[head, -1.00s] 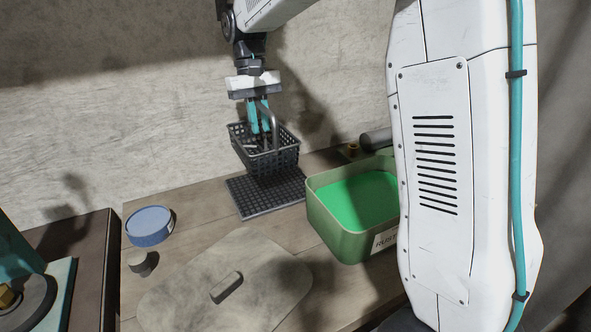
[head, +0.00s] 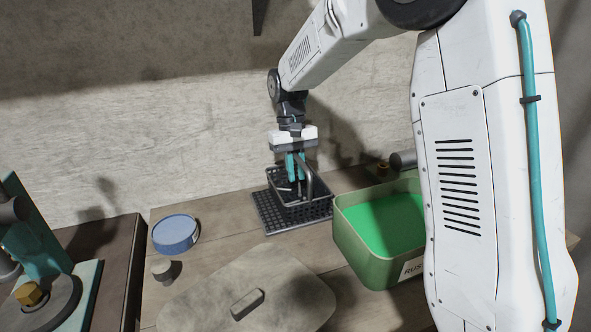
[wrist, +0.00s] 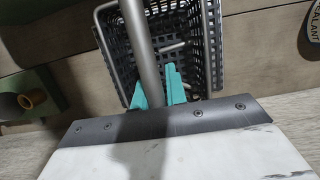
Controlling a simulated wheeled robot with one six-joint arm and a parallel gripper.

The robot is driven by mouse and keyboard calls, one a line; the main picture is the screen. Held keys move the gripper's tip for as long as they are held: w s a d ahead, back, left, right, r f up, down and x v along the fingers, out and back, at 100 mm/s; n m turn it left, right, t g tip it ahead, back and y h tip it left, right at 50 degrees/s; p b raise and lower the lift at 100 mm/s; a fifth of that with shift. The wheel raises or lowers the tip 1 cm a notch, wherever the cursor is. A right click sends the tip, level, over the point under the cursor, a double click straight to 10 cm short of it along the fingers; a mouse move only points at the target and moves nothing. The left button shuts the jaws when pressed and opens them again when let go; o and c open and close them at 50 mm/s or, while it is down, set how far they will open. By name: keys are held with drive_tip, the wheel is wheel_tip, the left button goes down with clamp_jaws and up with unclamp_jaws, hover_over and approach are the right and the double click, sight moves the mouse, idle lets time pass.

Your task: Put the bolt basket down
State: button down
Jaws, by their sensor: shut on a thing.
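The bolt basket (head: 298,195) is dark, with perforated walls and a grey bar handle. It is over a black perforated mat (head: 265,214) on the wooden bench, low and seemingly upright; I cannot tell whether its base touches the mat. My gripper (head: 295,178) points down at it, with its teal fingers shut on the grey handle. In the wrist view the fingers (wrist: 160,88) close around the handle bar, and the basket (wrist: 200,45) shows beyond with a few small pieces inside.
A green box of green liquid (head: 345,235) stands close at right of the mat. A blue round tin (head: 175,234), a small grey knob (head: 163,270) and a flat lid with a handle (head: 210,295) are at front left. A wall stands behind.

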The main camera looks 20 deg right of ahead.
sight(296, 152)
drive_tip(key=c, duration=1.4)
unclamp_jaws()
drive_tip(key=shift+f, duration=0.15)
drive_tip(key=v, duration=0.7)
drive_tip(key=shift+r, duration=0.35)
drive_tip(key=shift+s+r, duration=0.25)
drive_tip(key=shift+r, duration=0.05)
drive_tip(key=s+d+r+t, duration=0.1)
drive_tip(key=s+r+t, duration=0.1)
drive_tip(key=s, duration=1.1)
drive_tip(key=s+d+r+t, duration=0.1)
drive_tip(key=s+d+r, duration=0.15)
drive_tip(key=s, duration=1.15)
drive_tip(key=s+f+t, duration=0.1)
drive_tip(key=s+f, duration=0.2)
drive_tip(key=s, duration=0.4)
drive_tip(key=shift+a+f, duration=0.25)
